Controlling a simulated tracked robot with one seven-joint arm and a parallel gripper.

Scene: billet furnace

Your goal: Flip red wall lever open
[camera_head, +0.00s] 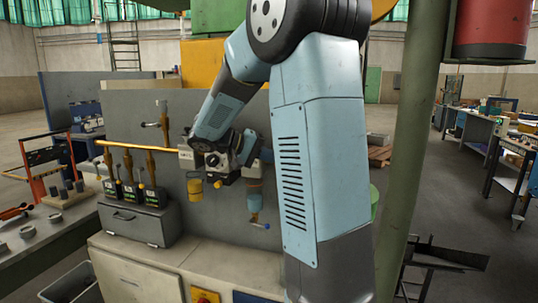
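I cannot make out a red wall lever; my arm covers part of the grey upright panel (125,92). My gripper (226,177) is in front of this panel, right of the yellow horizontal pipe's end. It is small and partly hidden by my wrist, so its fingers do not show clearly. A yellow cylindrical piece (195,187) is just left of and below it. A valve with a pale handle (152,125) is on the panel's left part.
A grey drawer box (135,222) carries several black and green units with upright brass parts. A pale cabinet (140,275) stands below, with a yellow box with a red button (205,297) at the bottom. A green post (410,130) rises to the right of my arm.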

